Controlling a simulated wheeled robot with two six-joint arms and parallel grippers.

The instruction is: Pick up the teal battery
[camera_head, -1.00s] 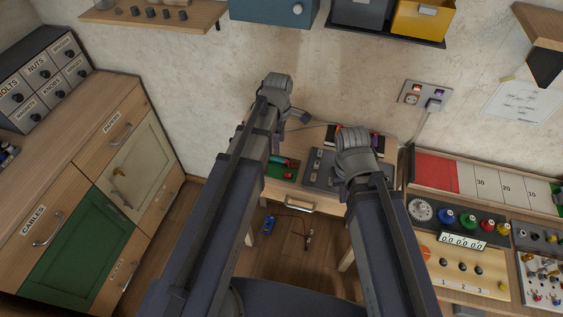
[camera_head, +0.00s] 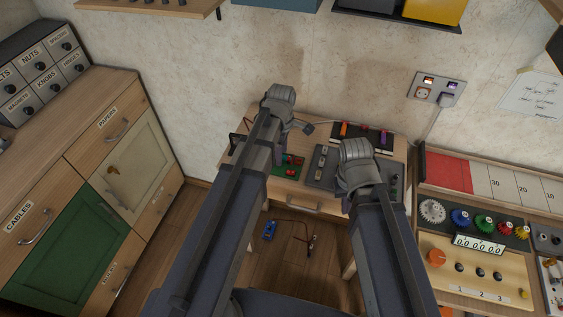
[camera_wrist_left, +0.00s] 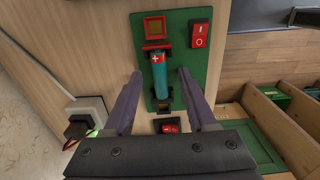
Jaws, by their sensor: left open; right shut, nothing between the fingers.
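The teal battery (camera_wrist_left: 159,75) lies in a holder on a green board (camera_wrist_left: 177,45) in the left wrist view, with a red piece at its far end. My left gripper (camera_wrist_left: 160,73) is open, with one purple finger on each side of the battery and visible gaps between. Whether the fingers are at its height I cannot tell. In the head view the green board (camera_head: 279,170) is partly hidden by my left arm, which also hides most of that gripper. My right gripper (camera_head: 346,204) is mostly hidden under its wrist, over the desk's right side; it is shut and empty.
A grey panel (camera_head: 318,178) lies right of the board on the wooden desk (camera_head: 240,152). A wall socket (camera_head: 434,89) and a bench with knobs are at the right. A blue object (camera_head: 269,230) lies on the floor.

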